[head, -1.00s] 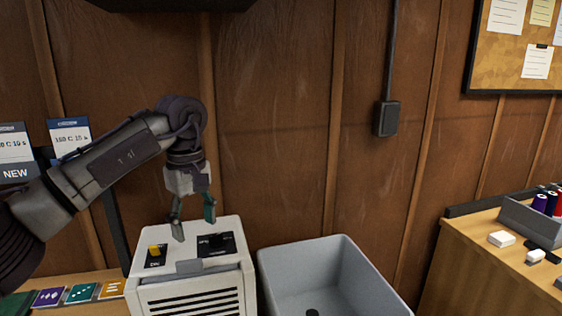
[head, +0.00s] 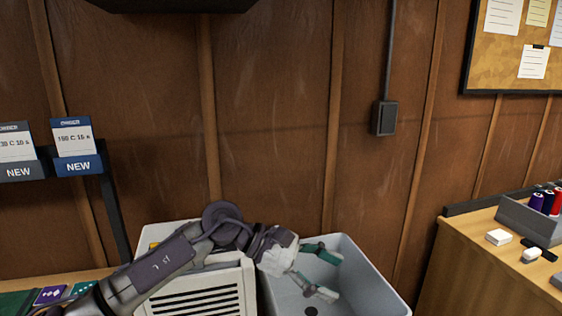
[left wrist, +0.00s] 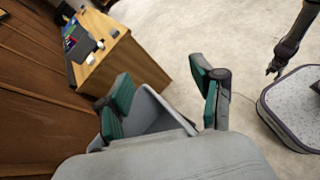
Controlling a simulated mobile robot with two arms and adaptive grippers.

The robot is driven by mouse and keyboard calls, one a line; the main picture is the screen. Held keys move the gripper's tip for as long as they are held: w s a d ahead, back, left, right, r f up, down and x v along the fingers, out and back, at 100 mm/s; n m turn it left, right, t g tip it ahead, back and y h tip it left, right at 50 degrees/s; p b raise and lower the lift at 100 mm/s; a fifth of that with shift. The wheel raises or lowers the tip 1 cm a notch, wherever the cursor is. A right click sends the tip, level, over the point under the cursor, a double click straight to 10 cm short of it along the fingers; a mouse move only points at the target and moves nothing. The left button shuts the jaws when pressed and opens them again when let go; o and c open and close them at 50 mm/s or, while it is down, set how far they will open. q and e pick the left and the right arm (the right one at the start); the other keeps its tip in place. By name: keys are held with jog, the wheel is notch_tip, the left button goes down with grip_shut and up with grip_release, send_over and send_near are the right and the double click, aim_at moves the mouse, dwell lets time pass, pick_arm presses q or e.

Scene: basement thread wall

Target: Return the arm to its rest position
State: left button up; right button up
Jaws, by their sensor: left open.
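My left arm reaches in from the lower left of the head view, low across the front of a white slatted machine (head: 200,290). Its left gripper (head: 328,273) points right, over the grey bin (head: 375,285). The gripper is open, with its two green-padded fingers apart and nothing between them. In the left wrist view the open fingers (left wrist: 162,90) frame part of the grey bin (left wrist: 148,112). What looks like my right gripper (left wrist: 272,71) hangs small at the upper right of that view; its jaws are too small to read.
A wooden bench (head: 490,260) with spools and white blocks stands at the right. Coloured cards (head: 50,295) lie at the lower left. In the left wrist view, pale floor (left wrist: 190,30) is open.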

pick_arm(q)
jog(key=s+d+r+n+h, duration=0.2)
jog(key=d+r+n+h, duration=0.1)
jog(key=h, duration=0.1)
jog(key=w+a+r+n+t+h, duration=0.3)
jog(key=a+n+t, duration=0.3)
jog(key=n+t, duration=1.15)
jog(key=a+f+n+t+y, duration=0.1)
jog(key=a+f+n+y, duration=1.6)
jog(key=n, duration=0.9)
jog(key=s+a+f+n+g+y, duration=0.3)
jog(key=s+a+f+n+g, duration=0.3)
jog(key=s+f, duration=0.5)
jog(key=s+a+f+n+g, duration=0.1)
jog(key=s+f+n+g, duration=0.2)
jog(key=s, duration=0.5)
jog(key=s+a+f+n+g, duration=0.1)
jog(key=s+a+f+g, duration=0.1)
jog(key=s+f+g, duration=0.45)
jog(key=s+f+t, duration=0.1)
jog(key=s+f, duration=0.2)
jog(key=f, duration=2.2)
jog(key=s+a+f+g, duration=0.1)
jog(key=s+a+f, duration=0.1)
jog(key=s+f, duration=1.3)
jog(key=shift+s+a+f, duration=0.25)
jog(key=shift+s+a, duration=0.15)
jog(key=shift+s, duration=0.3)
